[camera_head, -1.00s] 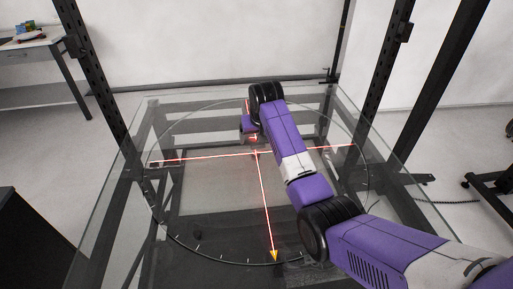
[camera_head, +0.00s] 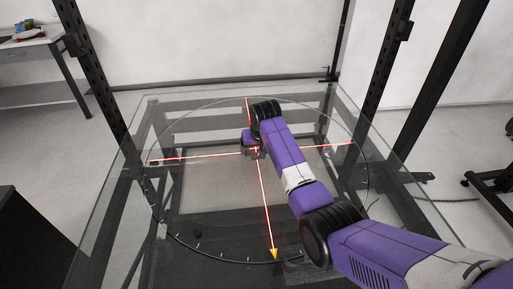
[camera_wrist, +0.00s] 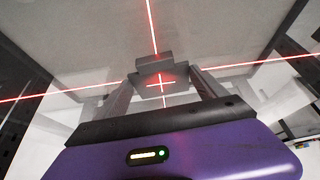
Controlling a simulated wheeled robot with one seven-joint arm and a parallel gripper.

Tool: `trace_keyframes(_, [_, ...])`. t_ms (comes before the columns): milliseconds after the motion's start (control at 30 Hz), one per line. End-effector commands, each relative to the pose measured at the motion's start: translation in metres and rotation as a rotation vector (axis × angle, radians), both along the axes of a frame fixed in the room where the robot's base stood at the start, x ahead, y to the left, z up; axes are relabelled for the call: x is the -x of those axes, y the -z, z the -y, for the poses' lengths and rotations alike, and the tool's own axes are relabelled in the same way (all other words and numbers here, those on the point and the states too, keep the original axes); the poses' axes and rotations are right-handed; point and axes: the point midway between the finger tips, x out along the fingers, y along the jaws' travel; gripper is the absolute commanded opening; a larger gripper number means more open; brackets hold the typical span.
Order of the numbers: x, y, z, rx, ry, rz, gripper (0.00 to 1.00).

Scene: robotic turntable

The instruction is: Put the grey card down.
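The grey card (camera_wrist: 151,66) is a small flat piece between the fingertips of my gripper (camera_wrist: 160,78) in the wrist view. A red laser cross falls on its face. The two fingers reach its left and right edges, and my gripper appears shut on it. In the head view my gripper (camera_head: 254,150) is low over the middle of the glass turntable (camera_head: 215,222), near where the red lines meet. The card is too small and too hidden by my arm to make out there. Whether it touches the glass cannot be told.
Red laser lines (camera_head: 200,156) cross the round marked plate, and a yellow arrow (camera_head: 273,254) is at its front edge. Dark posts (camera_head: 95,85) stand around the glass. A side table (camera_head: 40,50) is at far left. The plate around my gripper is clear.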

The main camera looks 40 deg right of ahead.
Motion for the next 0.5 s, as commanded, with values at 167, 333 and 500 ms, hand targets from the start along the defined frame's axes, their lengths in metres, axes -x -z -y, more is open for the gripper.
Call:
trace_keyframes(167, [0.000,0.000,0.000,0.000,0.000,0.000,1.00])
trace_keyframes(333, [0.000,-0.002,0.000,0.000,0.000,0.000,1.00])
trace_keyframes(500, [0.002,-0.012,-0.002,0.001,0.000,0.002,1.00])
